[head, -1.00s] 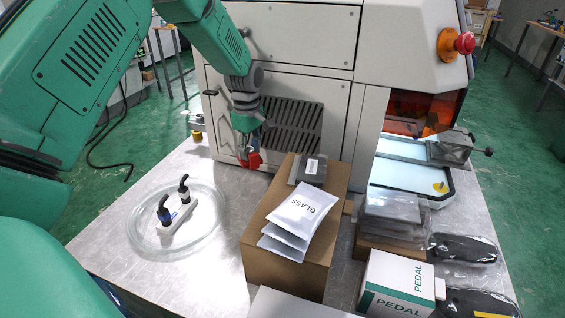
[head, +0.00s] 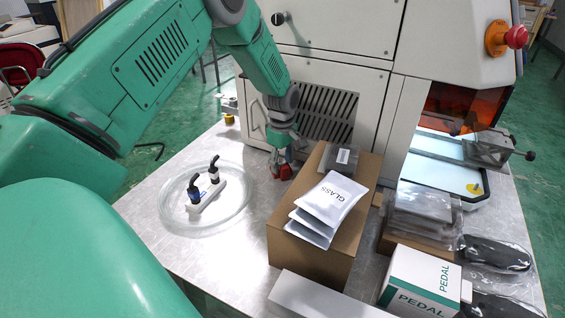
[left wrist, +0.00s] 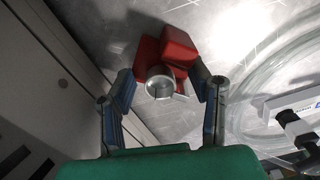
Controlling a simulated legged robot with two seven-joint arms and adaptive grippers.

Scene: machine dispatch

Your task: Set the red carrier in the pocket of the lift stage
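The red carrier (head: 281,172) is at the end of my left arm in the head view, low over the table between the round dish and the brown box. In the left wrist view the red carrier (left wrist: 179,48) sits between the two fingertips, with a silver round part on it. My left gripper (head: 281,157) appears shut on it; the fingers show better in the left wrist view (left wrist: 166,78). Whether the carrier touches the table is unclear. I cannot clearly identify the lift stage or its pocket. My right gripper is not in view.
A brown box (head: 312,262) bears GLASS pouches (head: 330,200). The machine (head: 340,75) stands behind; a metal clamp fixture (head: 490,148) is at right. PEDAL box (head: 425,283) is in front.

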